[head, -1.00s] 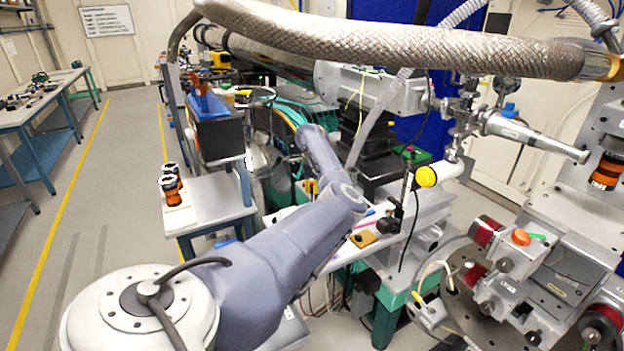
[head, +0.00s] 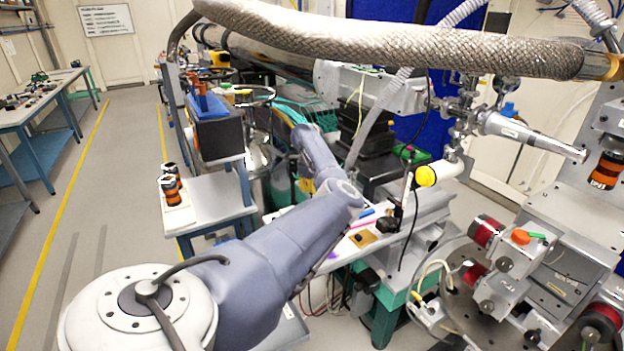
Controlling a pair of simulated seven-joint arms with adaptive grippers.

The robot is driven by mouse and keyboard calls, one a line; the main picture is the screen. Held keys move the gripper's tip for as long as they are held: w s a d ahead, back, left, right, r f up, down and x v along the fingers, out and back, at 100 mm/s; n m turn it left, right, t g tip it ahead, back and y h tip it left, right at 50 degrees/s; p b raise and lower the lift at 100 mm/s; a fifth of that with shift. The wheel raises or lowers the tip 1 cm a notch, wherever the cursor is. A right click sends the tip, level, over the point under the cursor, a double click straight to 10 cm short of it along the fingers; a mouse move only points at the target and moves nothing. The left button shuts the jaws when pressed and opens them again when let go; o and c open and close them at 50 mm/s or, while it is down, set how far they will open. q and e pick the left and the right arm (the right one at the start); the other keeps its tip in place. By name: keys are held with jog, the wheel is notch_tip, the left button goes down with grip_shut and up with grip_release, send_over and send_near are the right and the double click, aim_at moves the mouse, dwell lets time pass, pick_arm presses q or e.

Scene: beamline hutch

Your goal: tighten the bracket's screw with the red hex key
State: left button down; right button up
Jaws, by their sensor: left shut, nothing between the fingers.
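My left arm (head: 285,240) reaches from the lower left to the white bench top (head: 345,247). Its forearm (head: 318,158) bends away beyond the elbow, and its far end hides most of my left gripper. The gripper is shut with nothing in it. I cannot make out the red hex key, the bracket or its screw; the arm covers part of the bench top. My right gripper is not in view.
A tan block (head: 362,239), a blue marker (head: 361,220) and a small black object (head: 387,225) lie on the bench top. A braided hose (head: 400,45) spans overhead. Motorized stages (head: 540,265) stand at the right. A side cart (head: 215,200) stands left of the arm.

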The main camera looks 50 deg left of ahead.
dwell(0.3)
pick_arm(q)
jog(key=shift+d+m+h, duration=0.1)
jog(key=shift+m+h, duration=0.3)
jog(key=shift+m, duration=1.7)
jog(key=shift+m, duration=0.8)
jog(key=shift+m+h, duration=0.3)
jog(key=shift+m, duration=0.8)
jog(key=shift+d+m+h, duration=0.1)
jog(key=shift+m+h, duration=0.2)
jog(key=shift+m, duration=1.2)
jog(key=shift+r, duration=0.1)
jog(key=shift+r, duration=1.85)
